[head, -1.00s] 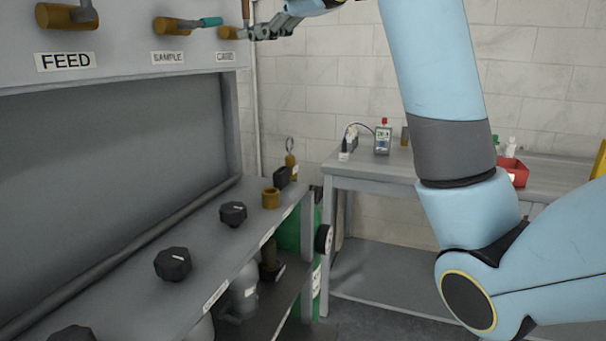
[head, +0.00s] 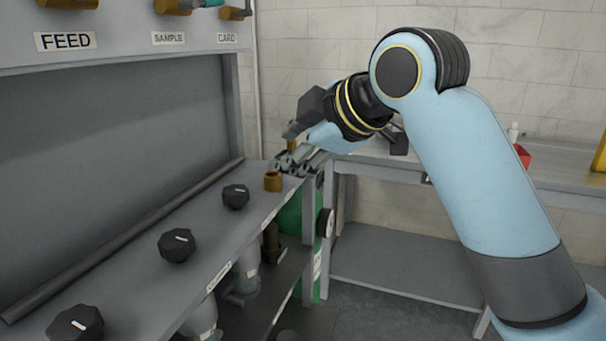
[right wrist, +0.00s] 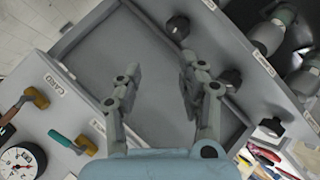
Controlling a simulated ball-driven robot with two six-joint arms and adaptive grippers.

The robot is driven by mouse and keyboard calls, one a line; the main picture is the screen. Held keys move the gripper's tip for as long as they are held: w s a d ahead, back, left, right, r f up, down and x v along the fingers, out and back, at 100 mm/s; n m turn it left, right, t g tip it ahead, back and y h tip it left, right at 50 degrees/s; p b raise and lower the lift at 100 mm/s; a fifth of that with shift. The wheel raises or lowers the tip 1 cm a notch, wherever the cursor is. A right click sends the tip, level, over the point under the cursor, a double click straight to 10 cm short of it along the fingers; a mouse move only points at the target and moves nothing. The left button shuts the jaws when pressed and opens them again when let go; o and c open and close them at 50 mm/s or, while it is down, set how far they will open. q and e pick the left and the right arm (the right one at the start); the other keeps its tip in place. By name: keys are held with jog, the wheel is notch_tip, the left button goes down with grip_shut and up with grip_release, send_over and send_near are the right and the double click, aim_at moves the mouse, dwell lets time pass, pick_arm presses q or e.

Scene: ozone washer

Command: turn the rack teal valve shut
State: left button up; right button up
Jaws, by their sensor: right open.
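The teal-handled valve (head: 175,7) is on the grey panel above the SAMPLE label, cut by the top edge of the head view. Its teal handle (right wrist: 62,138) shows whole in the right wrist view, beside its brass body. My right gripper (head: 298,160) is at the far end of the grey shelf, below and right of the valve and clear of it. In the right wrist view its two fingers (right wrist: 160,66) are apart with nothing between them. My left gripper is not in view.
A brass valve (head: 236,13) is above the CARD label, right of the teal one. Black knobs (head: 177,245) and a brass fitting (head: 272,182) line the shelf (head: 215,235). A pressure gauge (right wrist: 20,160) is near the valves. A side table (head: 400,187) stands behind my right arm.

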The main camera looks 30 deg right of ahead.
jog(key=shift+m+g, duration=0.4)
jog(key=shift+m, duration=0.4)
jog(key=shift+s+d+f, duration=0.1)
jog(key=shift+s+f, duration=0.45)
jog(key=shift+f, duration=0.4)
jog(key=shift+s+d+f, duration=0.1)
jog(key=shift+s+f, duration=0.45)
jog(key=shift+f, duration=0.35)
jog(key=shift+c, duration=0.2)
